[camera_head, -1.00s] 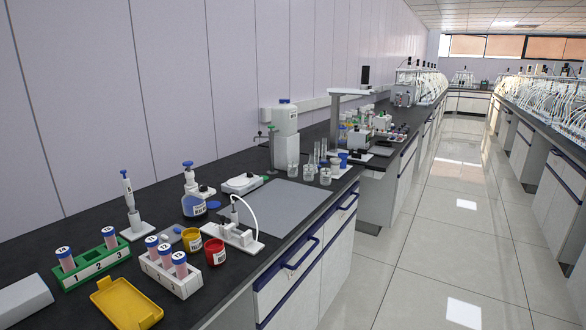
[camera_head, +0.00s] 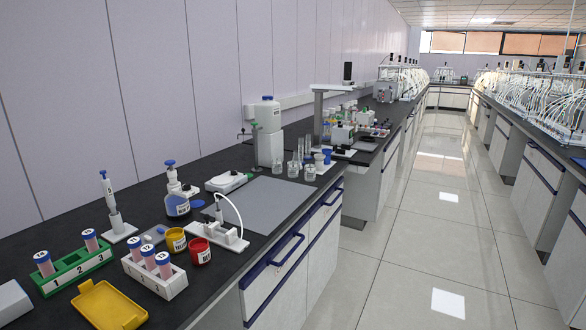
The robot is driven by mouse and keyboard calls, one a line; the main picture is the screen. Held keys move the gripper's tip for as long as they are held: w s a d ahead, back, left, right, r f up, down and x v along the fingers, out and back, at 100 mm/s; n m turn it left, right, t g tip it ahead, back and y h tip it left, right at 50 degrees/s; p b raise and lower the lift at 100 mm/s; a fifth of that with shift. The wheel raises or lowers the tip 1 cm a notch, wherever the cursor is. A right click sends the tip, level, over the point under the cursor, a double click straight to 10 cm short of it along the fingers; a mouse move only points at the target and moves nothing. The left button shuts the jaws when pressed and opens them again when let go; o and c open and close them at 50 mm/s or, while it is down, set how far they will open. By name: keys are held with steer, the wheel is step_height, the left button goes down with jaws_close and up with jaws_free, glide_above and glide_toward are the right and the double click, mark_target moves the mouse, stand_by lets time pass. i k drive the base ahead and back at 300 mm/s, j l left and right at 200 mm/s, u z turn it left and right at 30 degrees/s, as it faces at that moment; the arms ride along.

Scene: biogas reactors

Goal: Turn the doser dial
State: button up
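A bottle of blue liquid (camera_head: 177,206) with a blue-knobbed dispenser head (camera_head: 170,166) stands upright on the dark bench, left of centre; it looks like the doser. A small white piece juts from its right side, but I cannot make out a dial on it. A white device with a curved white tube (camera_head: 218,236) stands in front of it, near the bench edge. A flat white instrument (camera_head: 227,182) lies behind and to the right. My gripper is not in view.
A green rack (camera_head: 76,269), a white tube rack (camera_head: 155,277), a yellow tray (camera_head: 107,307), a yellow cup (camera_head: 176,240), a red cup (camera_head: 201,251) and a pipette on a stand (camera_head: 113,211) crowd the near bench. A grey mat (camera_head: 258,204) is bare. The aisle floor (camera_head: 405,235) is clear.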

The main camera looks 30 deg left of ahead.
mark_target(186, 186)
steer(key=u, duration=1.75)
